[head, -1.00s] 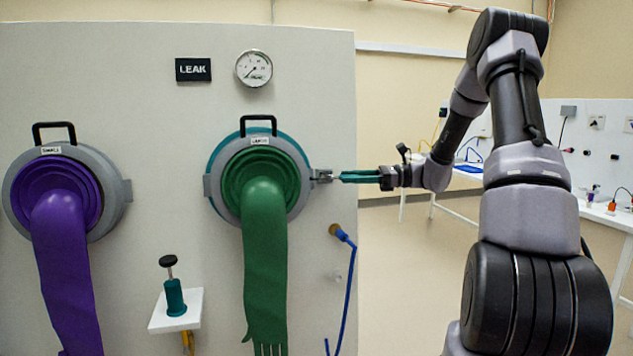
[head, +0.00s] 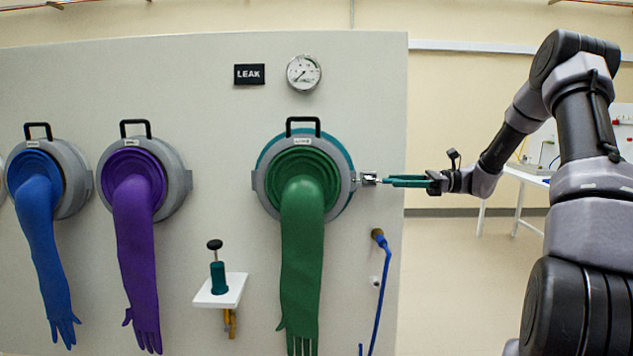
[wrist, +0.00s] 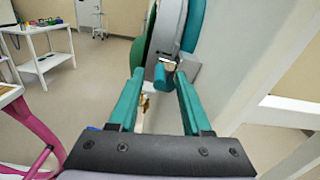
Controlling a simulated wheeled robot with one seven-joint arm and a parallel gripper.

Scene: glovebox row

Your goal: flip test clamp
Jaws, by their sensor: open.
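A green glove (head: 302,245) hangs from a round grey port with a teal ring (head: 346,158) behind it. A small metal clamp (head: 369,178) sits on the port's right edge. In the wrist view the clamp (wrist: 169,63) shows with a short teal lever end (wrist: 160,76). My gripper (head: 391,181) points left at the clamp from its right side. In the wrist view my gripper (wrist: 160,80) is open, with the teal lever end between or just beyond its fingertips. I cannot tell whether they touch.
Purple (head: 135,215) and blue (head: 40,225) gloves hang at left. A small white shelf (head: 220,290) holds a teal plunger. A blue hose (head: 382,285) hangs below the clamp. A dial gauge (head: 303,73) and LEAK sign (head: 249,74) are above.

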